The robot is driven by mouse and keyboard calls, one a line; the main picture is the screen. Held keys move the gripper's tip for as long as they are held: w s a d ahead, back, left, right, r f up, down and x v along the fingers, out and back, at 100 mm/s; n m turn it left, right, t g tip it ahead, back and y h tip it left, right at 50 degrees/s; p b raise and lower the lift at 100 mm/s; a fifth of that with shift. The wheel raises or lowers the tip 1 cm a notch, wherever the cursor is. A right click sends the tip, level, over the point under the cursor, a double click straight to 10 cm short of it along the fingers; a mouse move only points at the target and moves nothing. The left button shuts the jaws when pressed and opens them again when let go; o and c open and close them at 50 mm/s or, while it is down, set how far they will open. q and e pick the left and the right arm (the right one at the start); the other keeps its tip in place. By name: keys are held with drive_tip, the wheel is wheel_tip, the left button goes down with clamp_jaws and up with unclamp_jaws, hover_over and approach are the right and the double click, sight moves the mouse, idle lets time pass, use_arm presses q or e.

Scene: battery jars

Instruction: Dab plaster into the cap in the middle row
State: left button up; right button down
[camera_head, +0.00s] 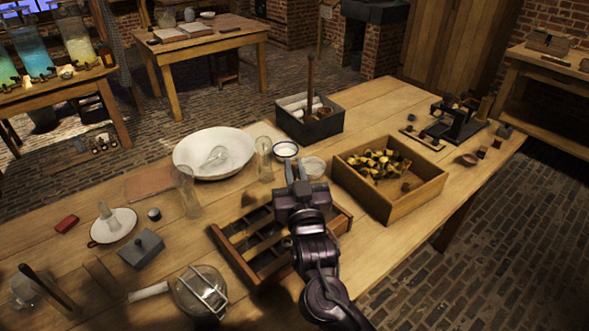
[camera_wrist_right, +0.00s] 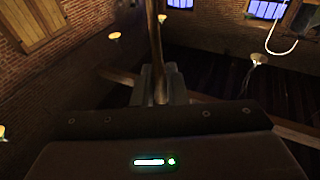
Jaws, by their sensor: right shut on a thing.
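My right gripper (camera_head: 297,172) is shut on a slim wooden stick (camera_wrist_right: 155,40), which stands up between the fingers in the right wrist view. The stick's working end does not show clearly in the head view. The gripper is above the far side of a wooden tray divided into rows (camera_head: 231,254). My arm and gripper hide part of the tray. A small round thing, perhaps a cap (camera_head: 287,243), shows in the tray beside my wrist. A small blue-rimmed bowl (camera_head: 286,150) stands just beyond the gripper; I cannot tell whether it holds plaster. My left gripper is not in view.
A wooden box of yellowish pieces (camera_head: 410,205) stands right of the tray. A grey box (camera_head: 310,126) with an upright rod is behind. Glass jars (camera_head: 187,190) and a white basin (camera_head: 180,153) are left. A round glass vessel (camera_head: 200,290) is at the front.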

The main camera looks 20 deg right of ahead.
sight(295, 162)
drive_tip(key=shift+f+b, duration=0.85)
drive_tip(key=shift+f, duration=0.65)
idle(0.8)
idle(0.9)
drive_tip(key=shift+r+p, duration=3.55)
drive_tip(key=shift+r, duration=0.25)
